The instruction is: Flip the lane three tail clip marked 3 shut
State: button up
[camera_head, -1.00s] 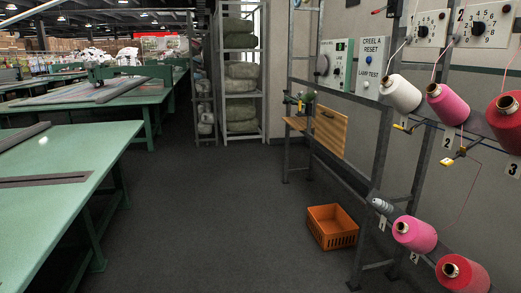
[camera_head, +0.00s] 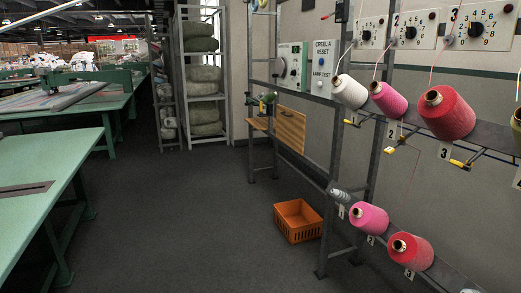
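My gripper is not in view.
A lower rail holds a pink cone (camera_head: 369,218) and a red cone (camera_head: 410,250). An orange crate (camera_head: 298,221) stands on the floor by the creel's uprights. A green table (camera_head: 45,170) is at the left. The grey floor between is clear.

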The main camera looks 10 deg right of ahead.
aim_at(455, 162)
jog(key=z, duration=1.3)
